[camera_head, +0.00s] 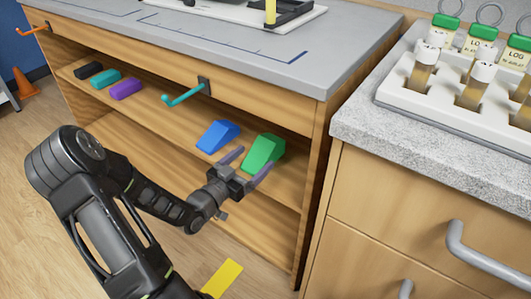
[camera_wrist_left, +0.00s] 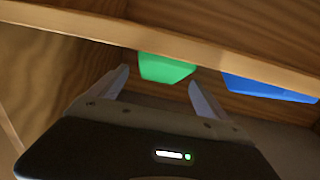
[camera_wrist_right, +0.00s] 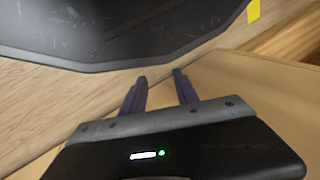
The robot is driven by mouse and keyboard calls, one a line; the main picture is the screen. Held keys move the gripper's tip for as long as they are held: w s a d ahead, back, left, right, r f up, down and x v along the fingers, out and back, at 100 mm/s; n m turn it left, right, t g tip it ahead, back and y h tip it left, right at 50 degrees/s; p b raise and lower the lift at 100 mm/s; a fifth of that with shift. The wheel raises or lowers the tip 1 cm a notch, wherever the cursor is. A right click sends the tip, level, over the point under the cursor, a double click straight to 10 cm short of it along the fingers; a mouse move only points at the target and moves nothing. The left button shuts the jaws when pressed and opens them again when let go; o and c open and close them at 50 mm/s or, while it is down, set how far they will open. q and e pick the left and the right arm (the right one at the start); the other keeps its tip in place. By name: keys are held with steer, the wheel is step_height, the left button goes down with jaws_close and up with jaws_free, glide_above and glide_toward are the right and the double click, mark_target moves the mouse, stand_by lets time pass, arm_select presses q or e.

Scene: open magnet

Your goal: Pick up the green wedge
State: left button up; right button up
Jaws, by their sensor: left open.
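The green wedge (camera_head: 264,152) sits on the upper shelf inside the wooden cabinet, near its right end. In the left wrist view the green wedge (camera_wrist_left: 166,68) shows ahead between the fingers, its top edge cut off by a wooden board. My left gripper (camera_head: 257,158) is open and empty, its fingers pointing at the wedge from the front. Whether the fingertips touch it cannot be told. My right gripper (camera_wrist_right: 160,77) shows only in the right wrist view; its fingers stand apart with nothing between them.
A blue wedge (camera_head: 218,135) sits just left of the green one. Purple (camera_head: 126,88), teal (camera_head: 106,78) and black (camera_head: 88,70) blocks lie farther left. A teal hook handle (camera_head: 183,97) juts from the cabinet front. A counter with a vial rack (camera_head: 455,112) stands right.

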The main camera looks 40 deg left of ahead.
mark_target(258, 155)
arm_select(q)
steer(key=w+b, duration=0.1)
steer(key=w, duration=0.2)
steer(key=shift+w+f, duration=0.15)
steer(key=shift+w, duration=0.55)
arm_select(e)
steer(key=shift+w+f, duration=0.15)
steer(key=shift+f, duration=0.8)
